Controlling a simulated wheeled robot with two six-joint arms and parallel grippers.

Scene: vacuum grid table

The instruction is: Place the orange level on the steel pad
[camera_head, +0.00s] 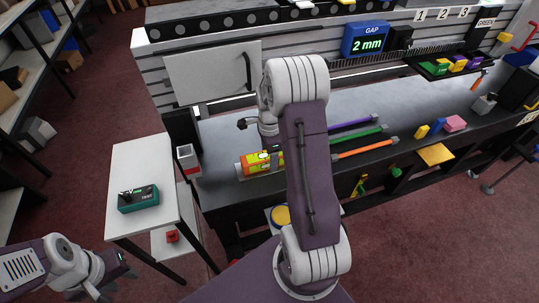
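The orange level (248,166), with a bright yellow-green face, lies on the dark bench top at its left part. My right arm crosses the middle of the view and hides the level's right end. My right gripper (266,150) is at the level, mostly hidden behind its own wrist; I cannot tell whether its fingers hold it. My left gripper (120,274) is low at the left, away from the level, and seems empty; its finger opening is unclear. I cannot pick out the steel pad with certainty.
A white-and-red box (188,160) stands left of the level. Purple, green and orange rods (364,148) lie to the right. Coloured blocks (455,123) sit farther right. A blue gap display (366,40) reads 2 mm.

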